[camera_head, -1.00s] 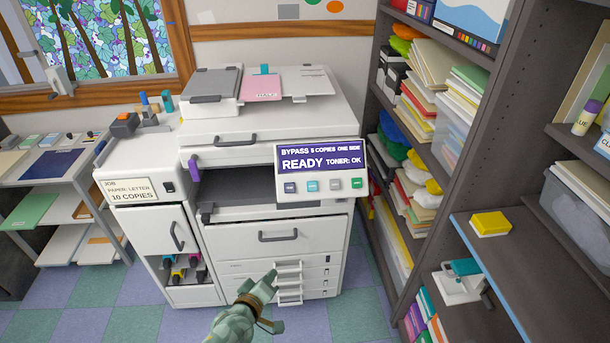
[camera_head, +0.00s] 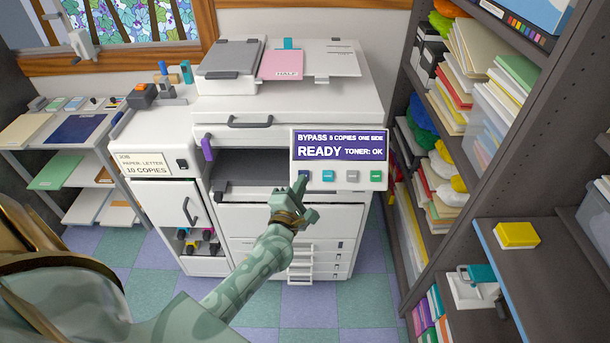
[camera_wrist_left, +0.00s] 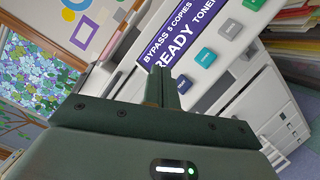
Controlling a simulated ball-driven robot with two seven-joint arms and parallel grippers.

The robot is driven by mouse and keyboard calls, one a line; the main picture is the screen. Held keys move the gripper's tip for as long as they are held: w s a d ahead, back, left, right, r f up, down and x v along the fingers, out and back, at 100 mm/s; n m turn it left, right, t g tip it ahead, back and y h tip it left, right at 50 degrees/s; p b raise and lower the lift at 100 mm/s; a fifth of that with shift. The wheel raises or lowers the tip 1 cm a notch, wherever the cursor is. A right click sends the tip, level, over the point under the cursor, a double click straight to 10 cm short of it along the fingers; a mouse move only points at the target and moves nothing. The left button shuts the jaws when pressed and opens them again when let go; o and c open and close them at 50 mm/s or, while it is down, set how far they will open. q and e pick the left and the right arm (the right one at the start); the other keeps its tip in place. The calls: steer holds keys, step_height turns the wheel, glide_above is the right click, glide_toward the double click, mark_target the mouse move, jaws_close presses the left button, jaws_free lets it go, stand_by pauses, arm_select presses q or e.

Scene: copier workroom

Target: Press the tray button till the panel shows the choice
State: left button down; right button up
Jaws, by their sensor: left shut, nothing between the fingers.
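The copier's panel (camera_head: 340,146) reads "BYPASS 5 COPIES ONE SIDE, READY, TONER: OK"; its digit is small. Below the text are a dark blue button (camera_head: 304,174), a teal button (camera_head: 328,176), a grey button (camera_head: 352,176) and a green button (camera_head: 376,176); their labels are too small to read. My left gripper (camera_head: 300,184) is shut and empty, its tip at the dark blue button's lower edge. In the left wrist view the fingers (camera_wrist_left: 160,74) stand beside the dark blue button (camera_wrist_left: 184,85); I cannot tell whether they touch it. My right gripper is not in view.
A job card (camera_head: 145,164) on the copier's left side reads "PAPER: LETTER, 10 COPIES". A pink sheet (camera_head: 281,65) marked "HALF" lies on top. A loaded shelf unit (camera_head: 450,200) stands close on the right. Open floor (camera_head: 150,275) shows in front of the copier.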

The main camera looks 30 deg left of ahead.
mark_target(306, 170)
arm_select(q)
steer(key=w+a+f+b, duration=0.3)
steer(key=w+f+b, duration=0.2)
steer(key=w+b, duration=0.1)
steer(key=shift+a+f+b, duration=0.3)
steer(key=shift+f+b, duration=0.1)
steer(key=shift+b, duration=0.5)
steer(key=shift+f, duration=0.1)
stand_by(1.5)
steer(key=shift+w+a+f+b, duration=0.15)
steer(key=shift+w+b, duration=0.05)
steer(key=shift+b, duration=0.1)
steer(key=shift+w+a+f+b, duration=0.15)
steer(key=shift+w+f+b, duration=0.1)
steer(key=shift+w+b, duration=0.1)
stand_by(0.6)
steer(key=shift+s+r, duration=0.1)
steer(key=shift+s+d+r+p, duration=0.3)
steer(key=shift+s+r+p, duration=0.2)
steer(key=shift+p, duration=0.35)
